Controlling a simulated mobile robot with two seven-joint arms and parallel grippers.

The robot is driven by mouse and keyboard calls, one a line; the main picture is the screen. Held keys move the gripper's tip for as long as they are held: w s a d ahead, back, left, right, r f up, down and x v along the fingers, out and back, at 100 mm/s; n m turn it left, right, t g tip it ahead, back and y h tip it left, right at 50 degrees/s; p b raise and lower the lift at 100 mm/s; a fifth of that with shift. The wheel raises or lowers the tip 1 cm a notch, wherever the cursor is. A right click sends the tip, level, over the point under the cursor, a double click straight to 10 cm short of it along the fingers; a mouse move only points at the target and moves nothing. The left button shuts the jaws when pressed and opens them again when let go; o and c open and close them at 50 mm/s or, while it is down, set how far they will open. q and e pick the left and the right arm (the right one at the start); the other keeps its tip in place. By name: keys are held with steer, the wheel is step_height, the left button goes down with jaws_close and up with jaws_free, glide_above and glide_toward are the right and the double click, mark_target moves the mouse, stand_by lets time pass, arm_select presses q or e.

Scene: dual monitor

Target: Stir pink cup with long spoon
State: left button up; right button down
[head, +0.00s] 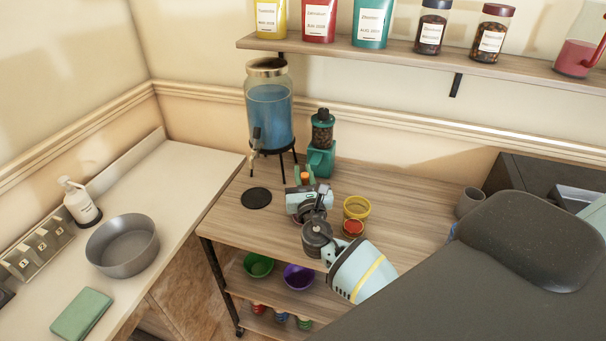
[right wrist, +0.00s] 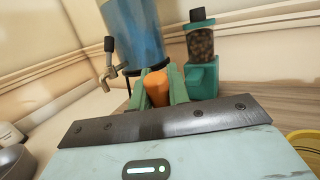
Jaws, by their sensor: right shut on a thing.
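My right gripper (head: 305,176) is above the wooden cart top, in front of the blue drink dispenser. Its teal fingers are shut on an orange piece (right wrist: 155,88), which also shows between the fingertips in the head view. I cannot tell whether this piece is part of the long spoon; no spoon shape shows clearly. I cannot make out a pink cup. A yellow container (head: 357,207) and a small red-topped container (head: 353,228) stand on the cart just right of my gripper. My left gripper is not in view.
The blue drink dispenser (head: 270,115) on its stand and a teal grinder with a dark jar (head: 321,150) stand behind my gripper. A black round mat (head: 256,198) lies at left. A grey cup (head: 468,202) stands at right. The cart's middle right is clear.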

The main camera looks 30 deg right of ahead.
steer(key=shift+r, duration=0.1)
stand_by(0.3)
step_height(320, 180, up, 10)
stand_by(1.2)
steer(key=shift+r, duration=0.2)
stand_by(0.6)
steer(key=shift+r, duration=2.4)
steer(key=s+a+f+n+y, duration=0.2)
steer(key=s+a+f+y, duration=0.1)
steer(key=s+a, duration=0.3)
steer(key=s+a+f+n+t+y, duration=0.1)
steer(key=s+a+f+n+y, duration=0.1)
steer(key=s+a, duration=0.5)
steer(key=s+f+y, duration=0.1)
steer(key=s+y, duration=0.1)
steer(key=shift+a+n+t+y, duration=0.3)
steer(key=shift+y, duration=0.1)
